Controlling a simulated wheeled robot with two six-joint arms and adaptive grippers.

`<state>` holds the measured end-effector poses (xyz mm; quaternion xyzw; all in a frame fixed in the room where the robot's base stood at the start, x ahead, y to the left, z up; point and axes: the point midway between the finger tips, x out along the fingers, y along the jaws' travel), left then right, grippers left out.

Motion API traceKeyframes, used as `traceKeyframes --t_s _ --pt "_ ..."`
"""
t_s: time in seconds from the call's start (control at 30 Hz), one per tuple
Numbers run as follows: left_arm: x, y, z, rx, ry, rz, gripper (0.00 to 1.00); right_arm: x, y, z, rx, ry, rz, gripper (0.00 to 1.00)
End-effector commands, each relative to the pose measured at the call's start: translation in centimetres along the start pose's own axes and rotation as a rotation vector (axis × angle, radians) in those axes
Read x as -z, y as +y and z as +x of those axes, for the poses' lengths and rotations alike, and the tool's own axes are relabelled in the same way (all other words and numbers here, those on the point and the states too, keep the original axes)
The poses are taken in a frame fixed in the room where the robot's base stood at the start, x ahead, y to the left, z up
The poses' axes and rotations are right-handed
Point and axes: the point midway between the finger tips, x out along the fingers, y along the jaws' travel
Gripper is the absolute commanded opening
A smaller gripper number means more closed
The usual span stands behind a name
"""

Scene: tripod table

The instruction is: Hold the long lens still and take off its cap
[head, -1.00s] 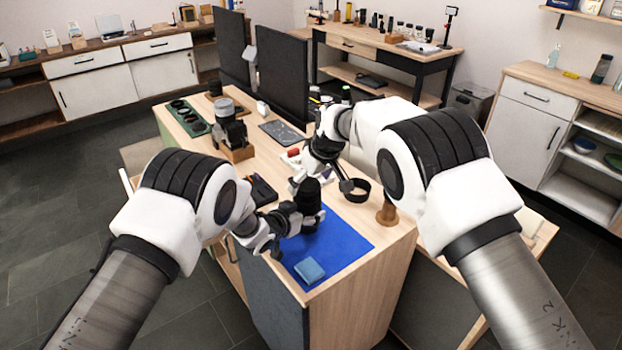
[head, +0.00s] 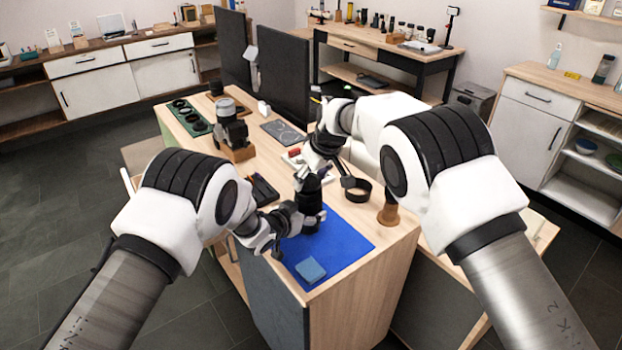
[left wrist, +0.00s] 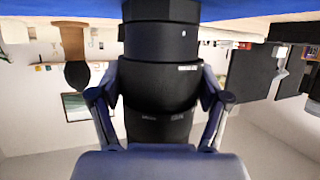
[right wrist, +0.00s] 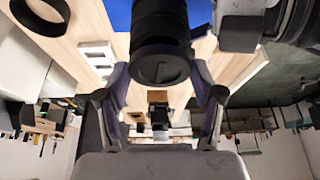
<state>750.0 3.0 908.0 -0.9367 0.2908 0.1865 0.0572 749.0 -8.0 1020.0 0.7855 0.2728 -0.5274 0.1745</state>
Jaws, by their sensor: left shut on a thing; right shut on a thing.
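The long lens (head: 311,205) is black and stands upright on the blue mat (head: 345,243). My left gripper (head: 293,217) is shut on the lens barrel from the left, and in the left wrist view (left wrist: 160,100) its fingers lie on both sides of the barrel. My right gripper (head: 311,176) is at the top of the lens, shut on the cap. The right wrist view shows the round black cap (right wrist: 160,66) between its fingers, at the lens end. The cap appears seated on the lens; I cannot see a gap.
A blue cloth block (head: 310,269) lies at the mat's front. A black ring (head: 358,190) and a brown wooden piece (head: 388,210) are on the right. A black tray (head: 263,190), a camera on a wood block (head: 231,128) and a green tray (head: 187,117) are behind left.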

Motion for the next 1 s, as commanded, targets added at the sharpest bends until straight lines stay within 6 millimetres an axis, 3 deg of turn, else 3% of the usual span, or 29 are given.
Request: traceKeyframes --t_s 1.0 --pt "-0.1 0.0 0.0 0.000 -0.002 0.000 0.12 1.9 0.0 -4.6 0.000 0.000 0.000 0.34"
